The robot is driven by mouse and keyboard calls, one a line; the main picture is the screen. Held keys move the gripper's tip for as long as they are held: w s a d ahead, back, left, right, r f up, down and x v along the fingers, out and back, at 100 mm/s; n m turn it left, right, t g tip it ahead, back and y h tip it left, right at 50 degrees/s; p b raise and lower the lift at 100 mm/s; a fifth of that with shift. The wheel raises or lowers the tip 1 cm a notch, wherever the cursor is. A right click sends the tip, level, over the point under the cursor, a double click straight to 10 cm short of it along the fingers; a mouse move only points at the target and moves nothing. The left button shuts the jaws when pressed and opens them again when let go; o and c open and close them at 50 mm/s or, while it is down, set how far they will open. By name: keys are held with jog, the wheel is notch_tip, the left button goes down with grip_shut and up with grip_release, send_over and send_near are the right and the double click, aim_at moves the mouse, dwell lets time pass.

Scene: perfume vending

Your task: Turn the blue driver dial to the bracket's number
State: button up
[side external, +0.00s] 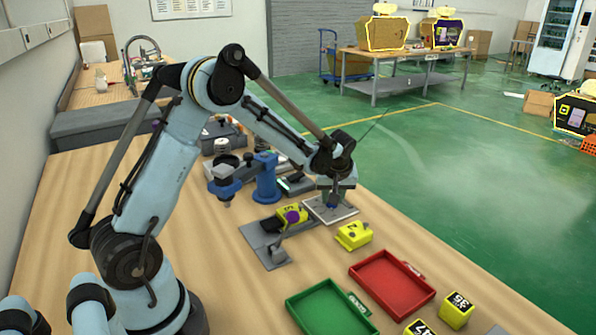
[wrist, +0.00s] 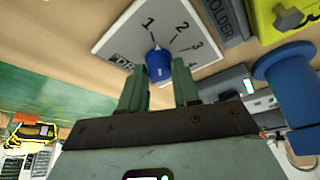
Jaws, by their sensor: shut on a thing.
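The blue driver dial (wrist: 159,66) sits on a white plate (wrist: 118,42) marked 1, 2, 3 and 4. My gripper (wrist: 159,84) has its two green fingers on either side of the dial and is shut on it. In the side view my gripper (side external: 333,197) points down over the same white plate (side external: 322,217). The dial carries a small pale mark, but I cannot tell which number it points to. A yellow bracket (side external: 286,213) with a purple round part sits on a grey holder (side external: 268,246) beside the plate. Its number is not clearly readable.
Another yellow piece (side external: 353,236) lies near the plate. A green tray (side external: 328,306), a red tray (side external: 392,284) and yellow numbered blocks (side external: 457,309) are at the front right. A blue stand (side external: 266,180) rises close behind the holder.

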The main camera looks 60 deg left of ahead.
jog(key=m+t+h, duration=0.1)
jog(key=m, duration=0.2)
jog(key=m+t+h, duration=0.1)
jog(key=m, duration=0.3)
jog(key=shift+s+a, duration=0.15)
jog(key=m+h, duration=0.1)
jog(key=m, duration=0.2)
jog(key=shift+a+m, duration=0.1)
jog(key=shift+m, duration=0.2)
jog(key=shift+a+m+h, duration=0.1)
jog(key=shift+m+h, duration=0.7)
jog(key=shift+m, duration=1.1)
jog(key=o, duration=1)
jog(key=v, duration=1.2)
jog(key=shift+s+a, duration=0.1)
